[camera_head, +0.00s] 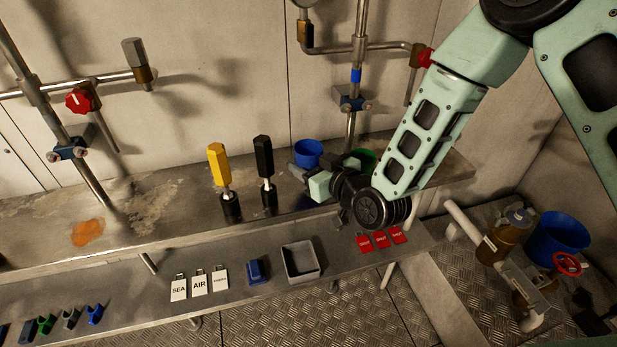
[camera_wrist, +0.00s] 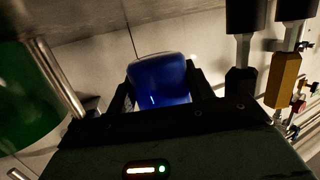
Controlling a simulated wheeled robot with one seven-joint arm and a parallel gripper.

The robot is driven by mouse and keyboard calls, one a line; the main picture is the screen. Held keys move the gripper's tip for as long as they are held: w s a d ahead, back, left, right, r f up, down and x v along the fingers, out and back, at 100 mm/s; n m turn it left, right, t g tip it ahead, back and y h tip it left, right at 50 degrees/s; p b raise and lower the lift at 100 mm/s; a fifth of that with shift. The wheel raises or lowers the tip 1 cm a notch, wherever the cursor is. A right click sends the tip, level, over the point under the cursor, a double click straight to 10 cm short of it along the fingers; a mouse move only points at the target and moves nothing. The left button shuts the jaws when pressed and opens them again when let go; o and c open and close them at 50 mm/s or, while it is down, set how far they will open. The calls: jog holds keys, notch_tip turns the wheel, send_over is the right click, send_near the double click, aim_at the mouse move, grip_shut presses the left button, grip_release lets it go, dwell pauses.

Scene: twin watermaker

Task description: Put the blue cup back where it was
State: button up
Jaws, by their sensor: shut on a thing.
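The blue cup (camera_head: 308,153) shows at the back of the upper steel bench (camera_head: 150,222), left of a vertical pipe. My gripper (camera_head: 300,171) is shut on it. In the wrist view the cup (camera_wrist: 160,82) sits between the two dark fingers of my gripper (camera_wrist: 160,92). Its underside and its gap to the bench are hidden, so I cannot tell whether it touches the bench. A green cup (camera_head: 364,159) stands to its right, partly behind my arm; it fills the left edge of the wrist view (camera_wrist: 30,95).
A black-handled tool (camera_head: 264,158) and a yellow-handled one (camera_head: 217,164) stand upright left of the cup. A pipe (camera_head: 357,75) rises behind. A grey tray (camera_head: 301,262), a blue holder (camera_head: 257,271) and tags (camera_head: 199,283) lie on the lower shelf.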

jog(key=shift+f, duration=2.1)
jog(key=shift+f, duration=0.15)
jog(key=o, duration=1)
